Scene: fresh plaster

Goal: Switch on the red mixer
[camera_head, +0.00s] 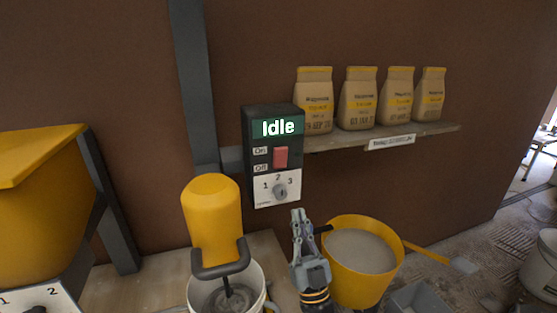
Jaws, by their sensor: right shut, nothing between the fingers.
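A dark control box (246,150) hangs on the wall, its green display (278,127) reading "Idle". Below the display is a red rocker switch (280,158), with "On" and "Off" labels to its left. A dial (280,191) marked 1, 2, 3 sits under it. The mixer (211,215) in view looks yellow, not red, with a dark handle, and stands over a white bucket (255,281). My right gripper (297,214) is shut and empty, pointing up, below and slightly right of the box in the picture. My left gripper is not in view.
A yellow tub (395,278) of grey mix stands beside my right gripper. Several paper bags (358,99) stand on a wall shelf (440,128) right of the box. A large yellow hopper (40,210) fills the left. Wall below the shelf is bare.

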